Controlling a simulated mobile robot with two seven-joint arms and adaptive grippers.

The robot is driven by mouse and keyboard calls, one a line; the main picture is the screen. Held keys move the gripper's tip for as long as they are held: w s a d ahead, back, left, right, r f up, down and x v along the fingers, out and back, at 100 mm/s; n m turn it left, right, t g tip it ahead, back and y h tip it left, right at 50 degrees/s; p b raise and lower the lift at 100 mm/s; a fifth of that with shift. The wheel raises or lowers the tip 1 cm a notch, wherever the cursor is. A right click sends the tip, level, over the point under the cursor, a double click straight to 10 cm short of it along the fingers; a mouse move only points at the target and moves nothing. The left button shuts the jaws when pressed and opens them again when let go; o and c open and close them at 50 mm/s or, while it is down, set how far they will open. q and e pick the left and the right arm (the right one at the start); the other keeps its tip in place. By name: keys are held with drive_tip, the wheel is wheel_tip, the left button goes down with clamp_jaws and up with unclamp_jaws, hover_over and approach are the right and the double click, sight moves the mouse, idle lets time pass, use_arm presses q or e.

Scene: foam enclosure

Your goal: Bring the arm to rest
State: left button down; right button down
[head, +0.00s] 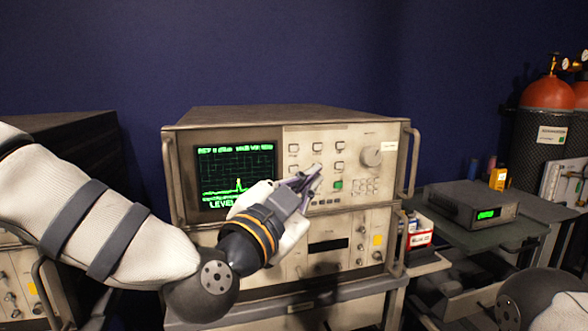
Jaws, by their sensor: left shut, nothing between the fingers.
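My left arm (85,215) reaches in from the left in the head view, in a pale sleeve with dark bands. My left gripper (314,172) is shut and empty, in front of the instrument's front panel, near its buttons. I cannot tell whether the fingertips touch the panel. Part of my right arm (535,298) shows at the lower right corner. The right gripper is out of the picture.
A beige instrument (300,118) with a lit green screen (235,175) stands on a rack. At right are a small grey device (472,203) on a side table, a red-white box (420,236) and red-topped cylinders (547,93).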

use_arm(q)
drive_tip(key=shift+f, duration=0.1)
drive_tip(key=s+a+f+n+g+y, duration=0.1)
drive_tip(key=s+a+f+n+g, duration=0.2)
drive_tip(key=f, duration=0.8)
drive_tip(key=s+f+g+y, duration=0.1)
drive_tip(key=s+f+g, duration=0.25)
drive_tip(key=f, duration=0.65)
drive_tip(key=s+a+f+n+g+y, duration=0.15)
drive_tip(key=s+f, duration=0.25)
drive_tip(key=f, duration=0.7)
drive_tip(key=s+a+f+n+g+y, duration=0.1)
drive_tip(key=s+a+f+n+g, duration=0.1)
drive_tip(key=s+a+f, duration=0.3)
drive_tip(key=s+a+f+n+g+y, duration=0.1)
drive_tip(key=s+a+f+n+g, duration=0.2)
drive_tip(key=s, duration=0.4)
drive_tip(key=s+a+f+g+y, duration=0.1)
drive_tip(key=s+a+f+g, duration=0.1)
drive_tip(key=s+f, duration=0.35)
drive_tip(key=s+a+f+n+g+y, duration=0.1)
drive_tip(key=s+a+n+g, duration=0.1)
drive_tip(key=s+a, duration=0.2)
drive_tip(key=s+a+n+g+y, duration=0.1)
drive_tip(key=s+a, duration=0.3)
drive_tip(key=s, duration=0.6)
drive_tip(key=shift+s+f+n+g, duration=0.15)
drive_tip(key=shift+f+n+g, duration=0.25)
drive_tip(key=shift+g, duration=0.2)
